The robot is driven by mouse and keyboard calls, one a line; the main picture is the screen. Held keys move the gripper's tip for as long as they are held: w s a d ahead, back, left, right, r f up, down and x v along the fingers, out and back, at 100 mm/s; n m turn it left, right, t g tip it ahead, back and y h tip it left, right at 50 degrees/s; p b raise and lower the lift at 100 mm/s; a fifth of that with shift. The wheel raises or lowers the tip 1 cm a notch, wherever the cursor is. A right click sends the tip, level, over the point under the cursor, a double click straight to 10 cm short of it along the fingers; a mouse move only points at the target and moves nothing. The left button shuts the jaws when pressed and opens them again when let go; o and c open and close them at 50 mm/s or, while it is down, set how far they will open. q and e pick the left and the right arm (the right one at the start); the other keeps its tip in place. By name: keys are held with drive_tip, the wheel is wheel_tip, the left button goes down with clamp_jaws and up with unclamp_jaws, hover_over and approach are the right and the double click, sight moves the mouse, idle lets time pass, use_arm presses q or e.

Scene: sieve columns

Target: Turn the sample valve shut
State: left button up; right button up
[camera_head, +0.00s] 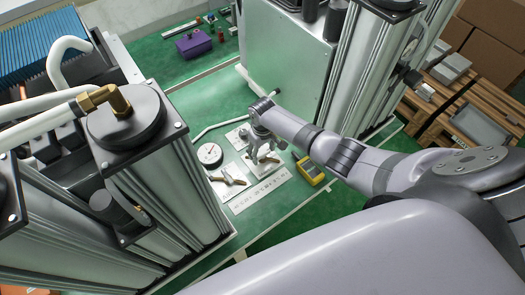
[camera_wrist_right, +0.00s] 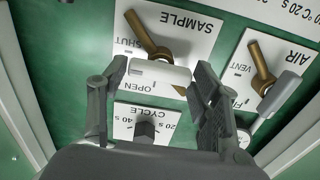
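The sample valve shows in the wrist view as a white panel marked SAMPLE (camera_wrist_right: 192,22), with SHUT and OPEN labels. Its brass lever (camera_wrist_right: 141,31) runs down to a pale cylindrical handle (camera_wrist_right: 160,73), which lies beside the OPEN label. My right gripper (camera_wrist_right: 160,70) is open, with one finger at each side of that handle. Whether the fingers touch it I cannot tell. In the head view my right gripper (camera_head: 263,152) is low over the valve panels and partly hides the one below it. My left gripper is not in view.
A similar AIR valve (camera_wrist_right: 262,62) is on the right in the wrist view, and a CYCLE knob (camera_wrist_right: 144,130) is below. In the head view a round gauge (camera_head: 210,154), a yellow device (camera_head: 309,171) and a grey cabinet (camera_head: 285,55) are close by. Tall columns flank the green surface.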

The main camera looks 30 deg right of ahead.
sight(263, 153)
drive_tip(key=o, duration=0.3)
drive_tip(key=shift+o, duration=0.2)
wheel_tip(263, 153, up, 12)
idle(0.6)
idle(0.4)
